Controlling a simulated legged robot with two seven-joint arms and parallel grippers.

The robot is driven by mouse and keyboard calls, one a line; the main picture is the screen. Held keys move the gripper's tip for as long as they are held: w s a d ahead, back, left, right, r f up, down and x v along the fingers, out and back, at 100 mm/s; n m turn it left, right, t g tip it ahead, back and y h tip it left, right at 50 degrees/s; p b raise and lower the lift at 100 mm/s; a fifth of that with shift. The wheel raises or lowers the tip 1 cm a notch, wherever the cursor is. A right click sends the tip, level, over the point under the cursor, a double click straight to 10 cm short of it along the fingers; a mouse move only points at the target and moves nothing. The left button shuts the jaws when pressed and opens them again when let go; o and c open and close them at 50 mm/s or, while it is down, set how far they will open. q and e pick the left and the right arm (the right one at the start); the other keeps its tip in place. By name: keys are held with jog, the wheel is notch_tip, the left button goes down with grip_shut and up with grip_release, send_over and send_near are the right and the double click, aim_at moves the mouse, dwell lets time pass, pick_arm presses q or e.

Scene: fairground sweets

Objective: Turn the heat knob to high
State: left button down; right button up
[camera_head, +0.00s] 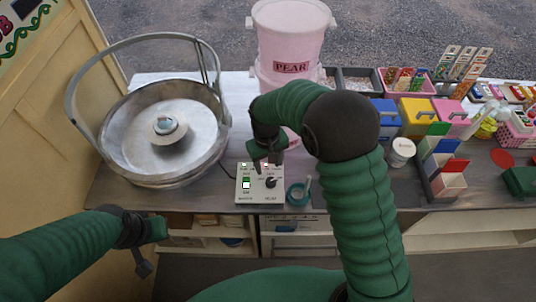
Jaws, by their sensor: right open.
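A small white control box (254,198) stands at the table's front edge, left of the middle. The black heat knob (271,183) is on the right half of its face. The left half has a green-lit switch (246,184). The marks around the knob are too small to read, so its setting cannot be told. My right gripper (267,158) is open, just above and behind the knob, hiding the box's top edge. Contact with the knob cannot be made out. My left gripper (150,248) is low at the left, in front of the table and away from the box.
A round metal floss machine (150,150) with a raised hoop stands left of the box. A pink PEAR tub (291,40) is behind it. A teal ring-shaped holder (298,194) sits close at its right. Coloured boxes (415,116) and a white cup (401,152) are further right.

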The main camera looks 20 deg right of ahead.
notch_tip(320, 180, up, 6)
jog(key=shift+a+r, duration=0.15)
jog(key=shift+r, duration=0.1)
